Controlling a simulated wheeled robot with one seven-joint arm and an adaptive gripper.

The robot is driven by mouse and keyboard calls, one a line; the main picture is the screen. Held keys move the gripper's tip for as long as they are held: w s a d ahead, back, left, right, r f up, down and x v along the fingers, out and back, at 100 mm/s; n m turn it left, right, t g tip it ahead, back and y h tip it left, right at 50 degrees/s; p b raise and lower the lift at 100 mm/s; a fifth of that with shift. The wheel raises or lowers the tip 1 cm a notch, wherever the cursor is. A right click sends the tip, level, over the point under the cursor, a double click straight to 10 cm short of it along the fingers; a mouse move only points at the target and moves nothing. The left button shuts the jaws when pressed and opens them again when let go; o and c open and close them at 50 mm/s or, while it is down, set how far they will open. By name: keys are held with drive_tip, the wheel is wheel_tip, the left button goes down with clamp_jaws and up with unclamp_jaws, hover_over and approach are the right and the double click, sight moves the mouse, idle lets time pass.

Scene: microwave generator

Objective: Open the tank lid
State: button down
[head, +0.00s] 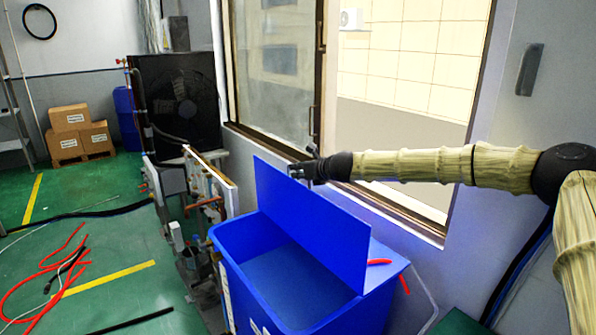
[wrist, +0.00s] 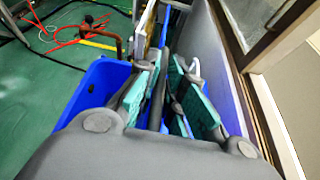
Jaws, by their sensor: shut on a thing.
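The tank (head: 285,275) is a blue open-topped box in the lower middle of the head view. Its blue lid (head: 310,215) stands steeply raised, with the tank's inside showing in front of it. My gripper (head: 303,171) is at the lid's top edge, reaching in from the right. In the wrist view, my gripper (wrist: 168,98) has its teal-padded fingers on either side of the lid, seen nearly edge-on, and is shut on it. The blue tank (wrist: 92,88) also shows left of the fingers. The exact contact is partly hidden by the fingers.
A window with a dark frame (head: 318,75) is close behind the lid and my arm. Pipes and a white-edged panel (head: 210,178) stand left of the tank. Red hoses (head: 45,285) lie on the green floor. Cardboard boxes (head: 80,132) sit at the far left.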

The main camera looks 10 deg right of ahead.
drive_tip(key=shift+d+f, duration=0.15)
drive_tip(key=c, duration=1.5)
unclamp_jaws()
drive_tip(key=shift+w, duration=0.1)
drive_tip(key=shift+r, duration=4.75)
drive_tip(key=shift+d+r, duration=0.1)
drive_tip(key=shift+r, duration=0.15)
